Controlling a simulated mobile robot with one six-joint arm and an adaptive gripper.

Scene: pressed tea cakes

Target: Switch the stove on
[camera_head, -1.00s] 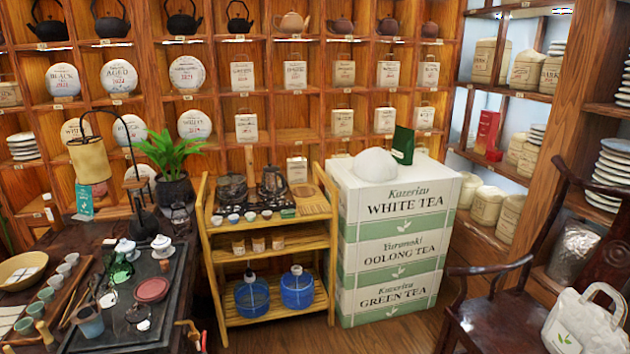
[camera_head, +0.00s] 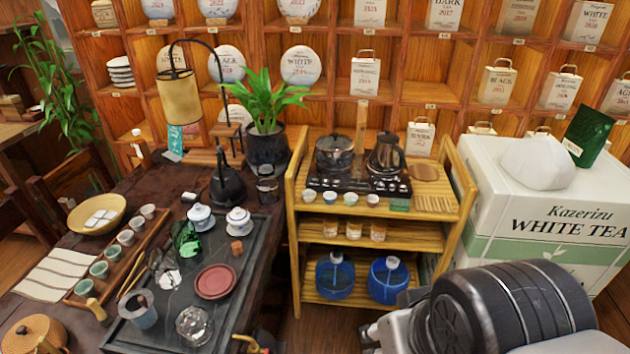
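The stove (camera_head: 357,184) is a dark flat unit with small controls along its front edge, on the top shelf of the wooden cart (camera_head: 300,222). A glass pot (camera_head: 334,152) stands on its left part and a dark kettle (camera_head: 387,153) on its right part. Whether the stove is on cannot be told at this size. A dark ribbed part of my own arm shows at the lower right of the head view, in front of the white tea boxes. My gripper itself is not in view.
A dark tea table (camera_head: 150,205) with a black tray (camera_head: 254,238), cups and lidded bowls stands left of the cart. Stacked tea boxes (camera_head: 510,215) stand to its right. Small cups (camera_head: 350,198) line the cart's front edge. Blue water jugs (camera_head: 335,276) sit on its bottom shelf.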

